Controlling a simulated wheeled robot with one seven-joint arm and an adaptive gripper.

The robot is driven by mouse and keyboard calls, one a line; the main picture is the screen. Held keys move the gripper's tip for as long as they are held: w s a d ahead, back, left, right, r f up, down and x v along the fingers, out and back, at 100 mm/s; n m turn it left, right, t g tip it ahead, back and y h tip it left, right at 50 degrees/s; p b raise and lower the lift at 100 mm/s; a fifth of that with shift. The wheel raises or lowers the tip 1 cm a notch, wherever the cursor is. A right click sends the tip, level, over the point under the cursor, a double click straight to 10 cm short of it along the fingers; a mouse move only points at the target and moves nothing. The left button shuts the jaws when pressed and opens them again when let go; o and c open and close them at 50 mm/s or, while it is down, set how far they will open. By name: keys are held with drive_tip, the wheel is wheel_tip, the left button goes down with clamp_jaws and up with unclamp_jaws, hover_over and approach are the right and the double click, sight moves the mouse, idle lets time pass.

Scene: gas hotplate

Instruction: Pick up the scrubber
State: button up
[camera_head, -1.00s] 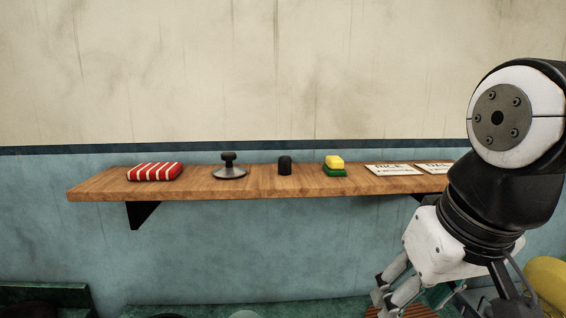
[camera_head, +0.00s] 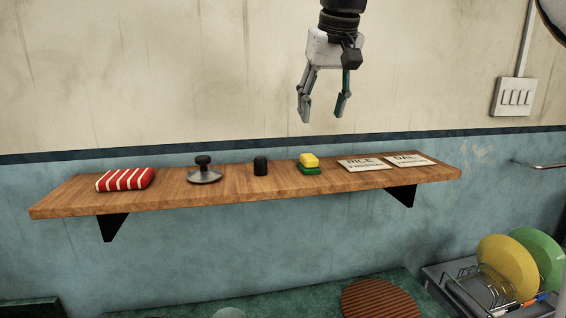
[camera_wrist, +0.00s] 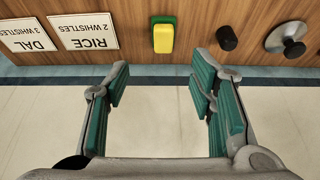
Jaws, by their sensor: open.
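The scrubber (camera_head: 309,163), a small block with a yellow top and a green base, lies on the wooden shelf between a small black cylinder and two white cards. It also shows at the top middle of the wrist view (camera_wrist: 163,36), beyond the gap between my fingers. My gripper (camera_head: 321,112) is open and empty, pointing down, higher in the head view than the scrubber and apart from it. In the wrist view its green-padded fingers (camera_wrist: 159,78) are spread wide.
The wooden shelf (camera_head: 225,186) also holds a red-striped cloth (camera_head: 125,179), a metal disc with a black knob (camera_head: 204,171), the black cylinder (camera_head: 260,166), and RICE (camera_head: 364,165) and DAL (camera_head: 409,160) cards. A dish rack (camera_head: 470,290) with plates stands lower right.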

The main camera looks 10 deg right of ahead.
hover_over(309, 156)
drive_tip(key=s, duration=0.3)
drive_tip(key=f, duration=0.6)
drive_tip(key=shift+d+f, duration=0.25)
drive_tip(key=shift+f, duration=0.05)
drive_tip(key=shift+w+a+p+x, duration=0.15)
drive_tip(key=shift+p+x, duration=0.1)
drive_tip(key=shift+x, duration=1)
drive_tip(key=shift+w+a+p+x, duration=0.1)
drive_tip(key=shift+p+x, duration=0.1)
drive_tip(key=shift+x, duration=1.1)
drive_tip(key=shift+r, duration=0.1)
drive_tip(key=c, duration=1)
